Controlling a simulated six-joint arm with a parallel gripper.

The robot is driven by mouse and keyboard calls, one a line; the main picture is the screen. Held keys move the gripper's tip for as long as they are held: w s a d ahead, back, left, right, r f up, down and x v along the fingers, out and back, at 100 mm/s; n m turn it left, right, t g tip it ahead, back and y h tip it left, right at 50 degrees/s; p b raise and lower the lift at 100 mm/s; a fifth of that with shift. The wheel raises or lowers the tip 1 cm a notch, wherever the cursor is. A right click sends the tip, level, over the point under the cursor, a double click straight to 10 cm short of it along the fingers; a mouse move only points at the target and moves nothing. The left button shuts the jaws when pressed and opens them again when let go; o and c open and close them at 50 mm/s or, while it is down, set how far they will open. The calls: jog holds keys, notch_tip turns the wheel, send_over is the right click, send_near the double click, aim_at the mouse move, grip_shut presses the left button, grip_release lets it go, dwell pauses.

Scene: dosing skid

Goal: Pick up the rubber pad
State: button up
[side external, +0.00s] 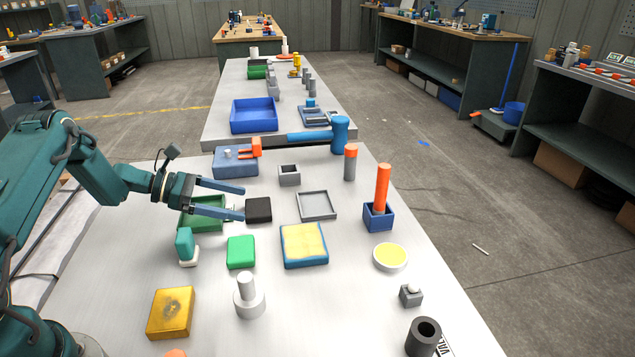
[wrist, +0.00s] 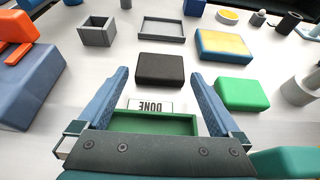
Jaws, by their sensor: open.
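The rubber pad looks to be the flat black block (side external: 258,210) lying on the light table; it also shows in the wrist view (wrist: 160,70), just beyond my fingertips. My gripper (side external: 243,203) is open, with its two blue fingers spread and nothing between them. In the wrist view (wrist: 162,82) the fingertips point toward the near side of the black block, one to each side. From these views I cannot tell how high the fingers are above the table. A green tray (side external: 205,222) lies under my gripper, with a "DONE" label (wrist: 150,106) at its edge.
A green block (side external: 241,252) and a blue-edged yellow pad (side external: 304,245) lie near the black block. A shallow grey tray (side external: 317,205), a small grey open box (side external: 289,175) and a blue block with an orange part (side external: 236,161) stand beyond.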

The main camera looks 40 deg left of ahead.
aim_at(258, 207)
jog(key=shift+x, duration=2.1)
jog(key=c, duration=1.1)
jog(key=shift+r, duration=0.1)
